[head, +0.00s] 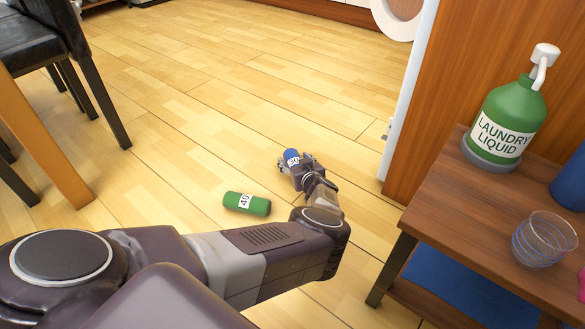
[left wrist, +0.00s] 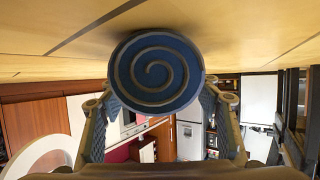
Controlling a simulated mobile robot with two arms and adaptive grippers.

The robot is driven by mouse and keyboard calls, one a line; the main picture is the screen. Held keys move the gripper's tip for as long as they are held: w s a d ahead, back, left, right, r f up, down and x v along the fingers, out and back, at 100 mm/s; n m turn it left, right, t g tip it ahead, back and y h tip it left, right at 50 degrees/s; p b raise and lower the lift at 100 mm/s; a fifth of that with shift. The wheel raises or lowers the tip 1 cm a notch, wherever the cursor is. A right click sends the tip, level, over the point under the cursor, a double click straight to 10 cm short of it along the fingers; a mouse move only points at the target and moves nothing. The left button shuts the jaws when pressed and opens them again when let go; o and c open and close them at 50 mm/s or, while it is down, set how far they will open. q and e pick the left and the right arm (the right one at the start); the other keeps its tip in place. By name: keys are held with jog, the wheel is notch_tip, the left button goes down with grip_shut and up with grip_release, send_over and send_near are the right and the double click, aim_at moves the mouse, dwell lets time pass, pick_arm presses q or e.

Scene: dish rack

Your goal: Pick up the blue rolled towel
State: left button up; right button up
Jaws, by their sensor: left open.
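The blue rolled towel (head: 292,156) lies on the wooden floor in the head view, with a white number label on it. Its round end with a spiral (left wrist: 155,70) fills the upper middle of the left wrist view. My left gripper (head: 296,164) is low at the floor, right at the towel's near end. In the left wrist view its two fingers (left wrist: 161,103) are apart, one on each side of the towel's end. I cannot tell whether they touch it. My right gripper is not in view.
A green rolled towel (head: 247,203) lies on the floor left of my left forearm. A wooden shelf (head: 450,215) at the right bears a green laundry liquid bottle (head: 503,120) and a glass (head: 543,240). A chair (head: 50,45) stands at the upper left. The floor beyond is clear.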

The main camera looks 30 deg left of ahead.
pick_arm(q)
jog(key=shift+c, duration=0.4)
jog(key=c, duration=1.2)
jog(key=shift+c, duration=0.2)
jog(key=shift+r, duration=0.1)
jog(key=shift+c, duration=0.2)
